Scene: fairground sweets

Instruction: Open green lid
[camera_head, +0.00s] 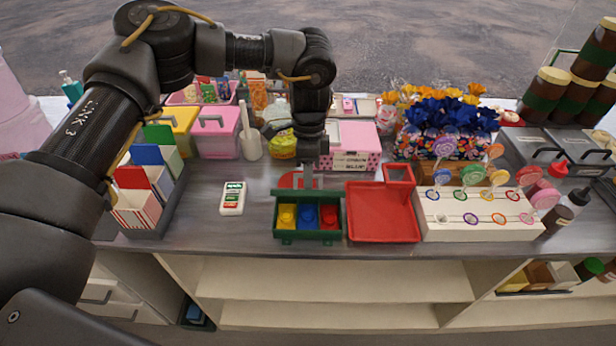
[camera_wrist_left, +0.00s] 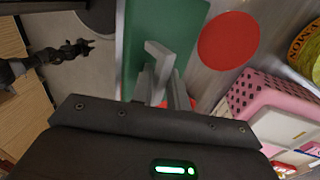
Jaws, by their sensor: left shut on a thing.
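The green lid (camera_head: 290,194) stands raised along the back of a green box (camera_head: 308,236). It shows nearly edge-on in the head view, so its tilt is hard to judge. The box is open at the front, with yellow, blue and red pieces in its compartments. My left gripper (camera_head: 308,176) is above the lid, shut on its grey handle. In the left wrist view the green lid (camera_wrist_left: 190,25) lies beyond the gripper (camera_wrist_left: 165,90), whose fingers are at the grey handle (camera_wrist_left: 160,52).
A red tray (camera_head: 382,215) stands close to the box's right, with a white lollipop stand (camera_head: 470,226) beyond. A white card (camera_head: 232,198) lies to the left. A red disc (camera_head: 290,179) lies behind the lid, near a pink box (camera_head: 352,160). The counter's front edge is close.

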